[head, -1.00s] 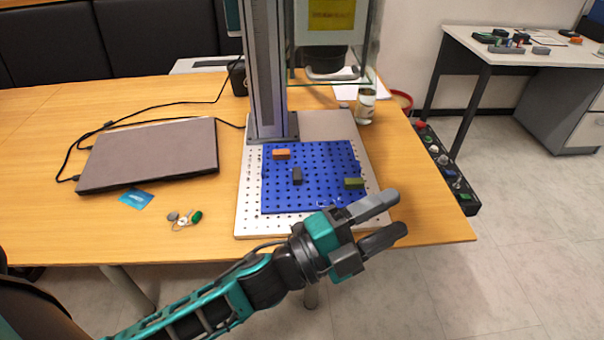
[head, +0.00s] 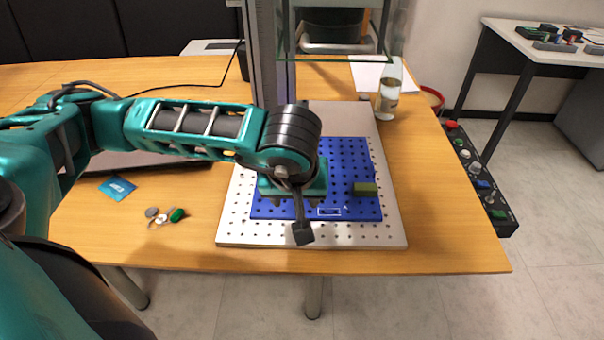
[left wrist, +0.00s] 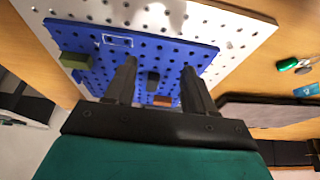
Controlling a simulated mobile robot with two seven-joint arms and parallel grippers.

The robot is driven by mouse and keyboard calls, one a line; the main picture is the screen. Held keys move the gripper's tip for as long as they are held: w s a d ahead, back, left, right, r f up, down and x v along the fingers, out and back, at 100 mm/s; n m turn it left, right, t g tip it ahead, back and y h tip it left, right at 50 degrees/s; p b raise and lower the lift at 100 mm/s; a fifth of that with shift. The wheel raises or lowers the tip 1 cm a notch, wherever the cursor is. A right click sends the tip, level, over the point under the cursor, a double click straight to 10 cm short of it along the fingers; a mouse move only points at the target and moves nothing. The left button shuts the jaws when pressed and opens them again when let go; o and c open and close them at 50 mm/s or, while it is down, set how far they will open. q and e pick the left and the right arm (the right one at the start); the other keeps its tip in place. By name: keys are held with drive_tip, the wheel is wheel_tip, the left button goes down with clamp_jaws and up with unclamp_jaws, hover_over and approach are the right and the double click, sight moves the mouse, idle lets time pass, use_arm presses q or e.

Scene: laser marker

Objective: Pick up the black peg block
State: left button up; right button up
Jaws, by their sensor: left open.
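The black peg block (left wrist: 153,81) stands on the blue pegboard (left wrist: 166,48). In the left wrist view it lies between the two open fingers of my left gripper (left wrist: 158,78), and I see no finger touching it. In the head view my left gripper (head: 292,190) hangs over the blue pegboard (head: 345,155) and hides the black block. The green block (head: 365,189) sits at the board's right side. The orange block (left wrist: 163,101) shows in the left wrist view beyond the black one. My right gripper is in neither view.
The metal base plate (head: 392,225) lies under the pegboard, with the marker's column (head: 268,60) behind it. A glass jar (head: 387,98) stands at the back right. The laptop (head: 150,163) is partly behind my arm. Small items (head: 165,216) and a blue card (head: 117,188) lie at left.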

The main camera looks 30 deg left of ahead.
use_arm(q)
drive_tip(key=w+a, duration=0.2)
drive_tip(key=w, duration=0.1)
drive_tip(key=w+a, duration=0.1)
drive_tip(key=w, duration=0.2)
drive_tip(key=w+a, duration=0.2)
drive_tip(key=w, duration=0.1)
drive_tip(key=shift+w+a, duration=0.2)
drive_tip(key=shift+a, duration=0.15)
drive_tip(key=x, duration=0.5)
clamp_jaws()
